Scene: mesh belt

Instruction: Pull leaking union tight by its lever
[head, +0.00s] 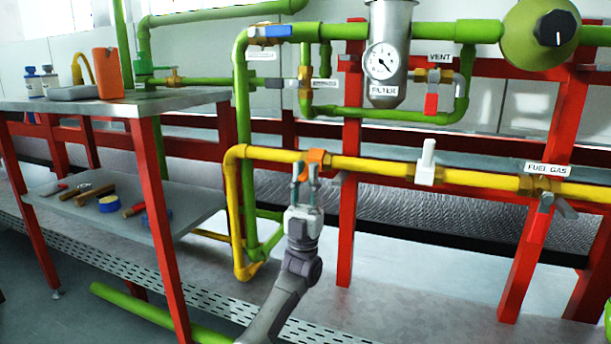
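An orange union fitting (317,157) sits on the yellow pipe (380,166), just right of its left bend. Whether it leaks cannot be seen, and its lever cannot be made out clearly. My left gripper (305,172) points up from below, with its fingertips just in front of and beside the left part of the orange fitting. Its two fingers stand apart with a narrow gap and nothing clearly held between them. Contact with the fitting cannot be told. A white fitting with an upright handle (427,163) sits further right on the same pipe. My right gripper is not in view.
A FUEL GAS valve (546,190) is at the right. A workbench (180,99) with bottles and tools is left.

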